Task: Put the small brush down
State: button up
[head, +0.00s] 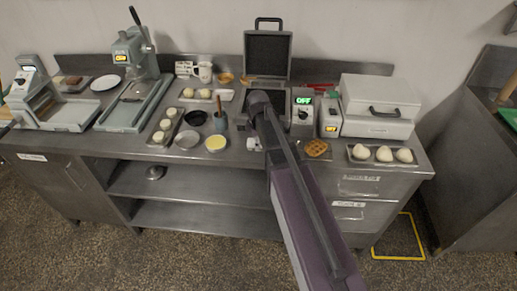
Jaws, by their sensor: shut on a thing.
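My gripper (257,107) is at the end of my arm, over the worktop just in front of the open waffle iron (268,56). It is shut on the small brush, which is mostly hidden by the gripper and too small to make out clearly. A dark blue cup (220,122) with a thin brown-tipped stick standing in it is to the left of my gripper.
The steel worktop (105,146) holds a tray of dough balls (163,128), a bowl of yellow liquid (215,143), a grey bowl (187,139) and a black bowl (195,117). To the right are a waffle (317,148), a closed machine (380,103) and a tray with three dough balls (383,154).

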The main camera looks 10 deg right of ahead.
jog(key=shift+f+b, duration=0.35)
jog(key=shift+f, duration=0.3)
jog(key=shift+f, duration=0.15)
jog(key=o, duration=1)
jog(key=shift+r, duration=0.2)
notch_tip(320, 180, up, 12)
jog(key=p, duration=1.2)
